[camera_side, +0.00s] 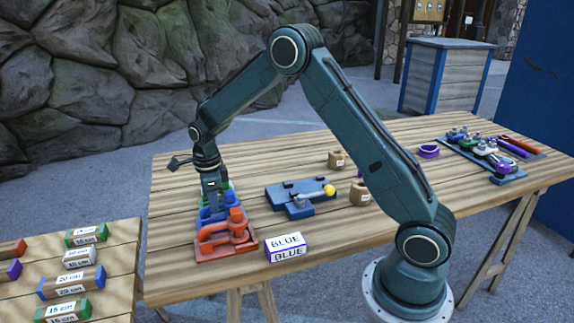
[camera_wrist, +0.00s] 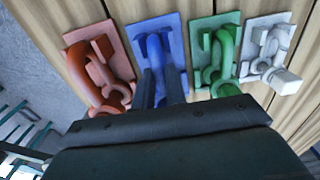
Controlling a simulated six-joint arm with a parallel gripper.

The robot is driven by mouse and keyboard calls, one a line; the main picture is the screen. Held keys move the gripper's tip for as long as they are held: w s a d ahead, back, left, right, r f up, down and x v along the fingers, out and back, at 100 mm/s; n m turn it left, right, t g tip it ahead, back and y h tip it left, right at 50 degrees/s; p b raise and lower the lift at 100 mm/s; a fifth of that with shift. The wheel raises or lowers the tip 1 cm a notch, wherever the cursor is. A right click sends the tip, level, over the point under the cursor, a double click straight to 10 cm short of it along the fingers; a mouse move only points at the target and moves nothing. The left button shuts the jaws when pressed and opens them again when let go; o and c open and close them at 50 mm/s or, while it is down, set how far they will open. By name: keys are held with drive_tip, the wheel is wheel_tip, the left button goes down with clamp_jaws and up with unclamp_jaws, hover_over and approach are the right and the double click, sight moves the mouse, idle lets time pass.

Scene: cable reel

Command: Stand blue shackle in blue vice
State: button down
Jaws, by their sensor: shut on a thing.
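The blue shackle (camera_wrist: 154,52) is at its blue plate (camera_wrist: 174,28), between the red and green ones in the wrist view. My gripper (camera_wrist: 162,88) reaches down over it with its fingers closed on the shackle; the wrist body hides the lower part. In the side view my gripper (camera_side: 214,196) is low over the blue plate (camera_side: 204,217), and the shackle is mostly hidden there. I cannot tell whether the shackle is lifted off the plate. The blue vice (camera_side: 290,198), with a yellow-knobbed handle, lies right of my gripper, with no shackle visible in it.
Red (camera_wrist: 98,72), green (camera_wrist: 217,58) and white (camera_wrist: 270,50) shackles stand close beside the gripper. A "BLUE" label block (camera_side: 286,247) sits at the front edge. Bare tabletop lies behind the vice.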

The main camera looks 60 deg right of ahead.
drive_tip(key=shift+r, duration=0.15)
drive_tip(key=shift+r, duration=2.4)
drive_tip(key=shift+d, duration=0.1)
drive_tip(key=shift+s+d+r, duration=0.1)
drive_tip(key=shift+s+d, duration=0.1)
drive_tip(key=shift+d, duration=0.35)
drive_tip(key=s+d+r, duration=0.2)
drive_tip(key=s+d, duration=0.4)
drive_tip(key=d, duration=0.3)
drive_tip(key=s+d+r, duration=0.2)
drive_tip(key=s+d, duration=0.5)
drive_tip(key=d, duration=0.2)
drive_tip(key=shift+s, duration=0.15)
drive_tip(key=shift+d+f, duration=0.1)
drive_tip(key=shift+f, duration=0.15)
drive_tip(key=shift+f, duration=2.85)
